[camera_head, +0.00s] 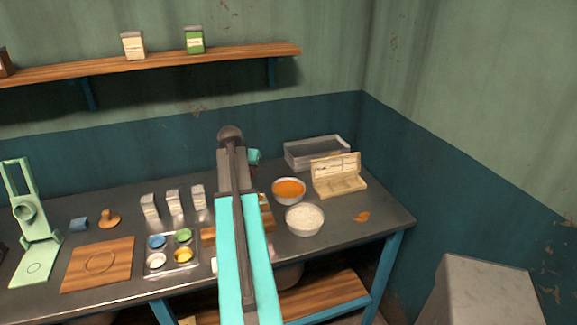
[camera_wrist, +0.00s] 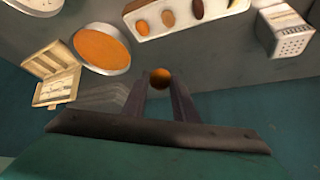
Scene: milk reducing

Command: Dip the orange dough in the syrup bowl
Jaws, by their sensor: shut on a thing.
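My gripper (camera_wrist: 160,85) is shut on the orange dough (camera_wrist: 160,78), a small round ball held between the fingertips. The syrup bowl (camera_wrist: 102,48), a metal bowl of orange liquid, is to the upper left of the gripper in the wrist view. The dough is apart from the bowl in that picture. In the head view the syrup bowl (camera_head: 288,197) stands on the table just right of my arm. My arm hides the fingertips and the dough there.
A bowl of white grains (camera_head: 305,222) stands in front of the syrup bowl. An open wooden box (camera_head: 338,185) and a grey container (camera_head: 316,152) stand behind and to the right. A tray of colours (camera_head: 170,256) and several shakers (camera_head: 173,202) are left of my arm.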

